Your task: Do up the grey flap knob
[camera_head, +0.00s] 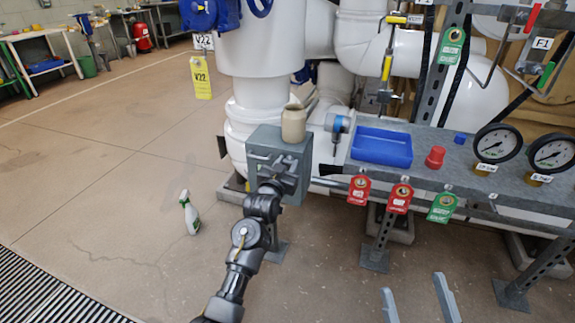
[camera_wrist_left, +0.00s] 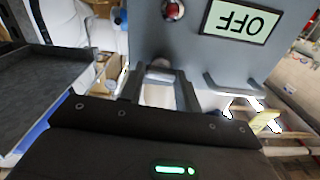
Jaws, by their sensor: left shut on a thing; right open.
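A grey box (camera_head: 268,143) stands on a post left of the bench in the head view. In the left wrist view its grey face (camera_wrist_left: 185,40) carries an upside-down OFF label (camera_wrist_left: 241,21) and a red lamp (camera_wrist_left: 172,10). My left gripper (camera_head: 282,176) is at the front of the box, its jaws shut on a small grey part that I take for the flap knob (camera_wrist_left: 161,73). The gripper hides most of that part in the head view, and I cannot tell how far it is turned. My right gripper (camera_head: 418,298) is open and empty at the bottom, away from the box.
A beige jar (camera_head: 294,123) stands on the box. The bench to the right holds a blue tray (camera_head: 381,147), a red cap (camera_head: 435,157) and two gauges (camera_head: 494,143). Tags hang along its front edge.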

